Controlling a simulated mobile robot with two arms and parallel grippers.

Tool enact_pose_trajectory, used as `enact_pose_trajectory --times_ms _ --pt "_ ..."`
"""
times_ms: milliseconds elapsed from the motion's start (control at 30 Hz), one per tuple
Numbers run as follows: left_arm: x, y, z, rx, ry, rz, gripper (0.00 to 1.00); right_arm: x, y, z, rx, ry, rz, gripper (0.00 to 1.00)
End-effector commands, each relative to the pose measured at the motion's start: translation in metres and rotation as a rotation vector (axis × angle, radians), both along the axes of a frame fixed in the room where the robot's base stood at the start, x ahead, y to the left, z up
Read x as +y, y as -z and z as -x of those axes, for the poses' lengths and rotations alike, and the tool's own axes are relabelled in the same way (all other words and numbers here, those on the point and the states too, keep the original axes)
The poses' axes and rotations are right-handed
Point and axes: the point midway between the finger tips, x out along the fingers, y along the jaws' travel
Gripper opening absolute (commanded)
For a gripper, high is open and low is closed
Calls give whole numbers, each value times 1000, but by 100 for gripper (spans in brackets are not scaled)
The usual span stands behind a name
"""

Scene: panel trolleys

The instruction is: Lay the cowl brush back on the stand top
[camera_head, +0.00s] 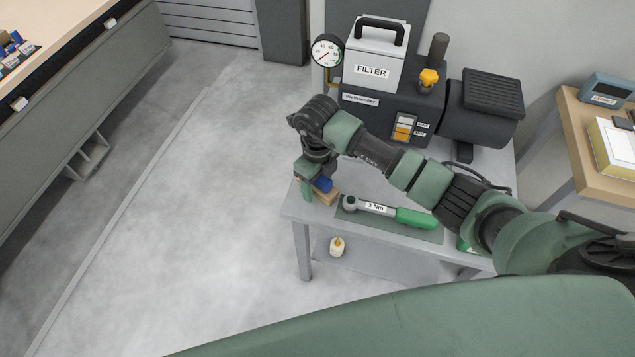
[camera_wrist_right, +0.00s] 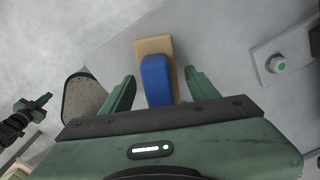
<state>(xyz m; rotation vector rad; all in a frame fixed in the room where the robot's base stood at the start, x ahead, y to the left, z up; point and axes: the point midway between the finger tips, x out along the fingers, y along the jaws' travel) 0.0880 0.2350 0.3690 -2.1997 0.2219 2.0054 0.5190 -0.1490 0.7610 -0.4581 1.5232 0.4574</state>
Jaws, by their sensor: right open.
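The brush, a tan block with a blue upper part (camera_head: 323,185), is at the front left corner of the grey stand top (camera_head: 296,207) and appears to rest on it. It also shows in the right wrist view (camera_wrist_right: 157,78), with the blue part between my fingers and clear space on both sides. My right gripper (camera_head: 307,189) is open and points down at this corner, partly hiding the brush. A small dark and green shape at the left edge of the right wrist view may be my left gripper; its jaws are unclear.
A torque wrench (camera_head: 385,211) with a green handle lies on a dark mat right of the brush. The filter unit (camera_head: 373,58) and gauge (camera_head: 327,51) stand behind. A small pale item (camera_head: 337,246) is on the lower shelf. Floor to the left is clear.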

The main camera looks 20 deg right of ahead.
Motion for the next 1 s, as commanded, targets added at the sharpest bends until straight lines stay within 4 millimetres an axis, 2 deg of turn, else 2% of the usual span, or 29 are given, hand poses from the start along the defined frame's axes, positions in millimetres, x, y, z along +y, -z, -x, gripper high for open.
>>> enact_pose_trajectory --times_ms 300,500,700,1000 --pt "0 11 0 0 0 0 0 0 -64 -3 -9 -1 0 60" --pt "0 15 0 0 0 0 0 0 -99 -2 -6 -1 1 60" --pt "0 17 0 0 0 0 0 0 -115 -1 -4 0 0 60" --pt "0 17 0 1 -1 0 0 0 -117 -1 -3 0 1 60"
